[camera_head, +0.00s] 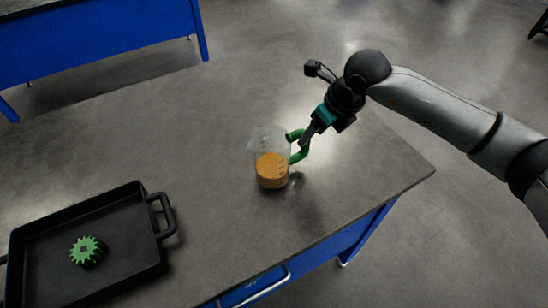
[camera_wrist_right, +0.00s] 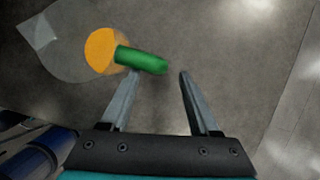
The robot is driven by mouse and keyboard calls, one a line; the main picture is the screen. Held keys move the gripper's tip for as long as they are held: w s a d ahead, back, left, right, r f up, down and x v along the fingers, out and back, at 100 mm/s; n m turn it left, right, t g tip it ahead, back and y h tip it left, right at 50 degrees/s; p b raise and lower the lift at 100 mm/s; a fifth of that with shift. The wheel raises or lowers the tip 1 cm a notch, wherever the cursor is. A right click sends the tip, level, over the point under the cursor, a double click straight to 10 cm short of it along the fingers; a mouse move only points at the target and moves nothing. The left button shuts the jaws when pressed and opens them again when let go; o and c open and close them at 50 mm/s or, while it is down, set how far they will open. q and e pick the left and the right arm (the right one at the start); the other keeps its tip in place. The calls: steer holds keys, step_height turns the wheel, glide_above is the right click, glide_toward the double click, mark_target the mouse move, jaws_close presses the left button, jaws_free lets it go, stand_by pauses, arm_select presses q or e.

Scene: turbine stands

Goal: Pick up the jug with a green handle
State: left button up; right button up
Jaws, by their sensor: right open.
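A clear jug (camera_head: 271,160) with orange contents and a green handle (camera_head: 301,152) stands upright on the grey table. The handle is on the jug's right side. My right gripper (camera_head: 305,141) is at the handle, coming from the upper right. In the right wrist view the jug (camera_wrist_right: 80,45) is at the upper left, and its green handle (camera_wrist_right: 142,60) reaches over toward the space between the fingertips. My right gripper (camera_wrist_right: 160,73) is open there, with its left finger close to the handle; I cannot tell if they touch. My left gripper is not in view.
A black tray (camera_head: 150,250) with a green gear (camera_head: 87,250) in it sits on the table (camera_head: 215,120) at the lower left. The table's right edge is near the jug. Another blue table (camera_head: 100,40) stands at the upper left. The table behind the jug is clear.

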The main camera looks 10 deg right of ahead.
steer(key=shift+x, duration=2.75)
jaws_close()
